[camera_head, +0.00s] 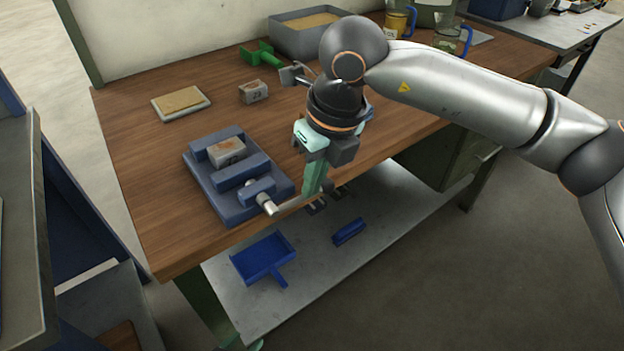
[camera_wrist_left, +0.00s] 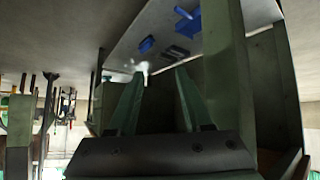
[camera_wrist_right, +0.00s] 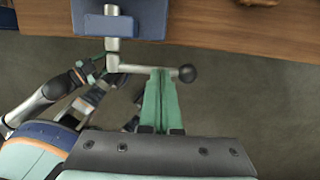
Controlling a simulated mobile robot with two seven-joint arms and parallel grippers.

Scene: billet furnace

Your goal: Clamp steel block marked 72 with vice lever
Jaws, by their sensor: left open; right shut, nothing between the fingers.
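The blue vice (camera_head: 205,187) sits near the bench's front left edge. A grey steel block (camera_head: 226,152) lies between its jaws; its mark is too small to read surely. The silver vice lever (camera_head: 288,204) sticks out at the vice's front, over the bench edge. In the right wrist view the lever (camera_wrist_right: 140,69) lies across and ends in a dark ball knob (camera_wrist_right: 187,73). My right gripper (camera_wrist_right: 160,72) is shut and empty, its fingertips at the lever beside the knob; contact is unclear. My left gripper (camera_wrist_left: 160,72) is open and empty, low by the bench's lower shelf.
Another marked block (camera_head: 253,92), a tan pad on a plate (camera_head: 181,102), a green tool (camera_head: 262,54) and a grey bin (camera_head: 290,42) stand behind the vice. A blue dustpan (camera_head: 263,258) and blue brush (camera_head: 349,232) lie on the lower shelf (camera_head: 310,280).

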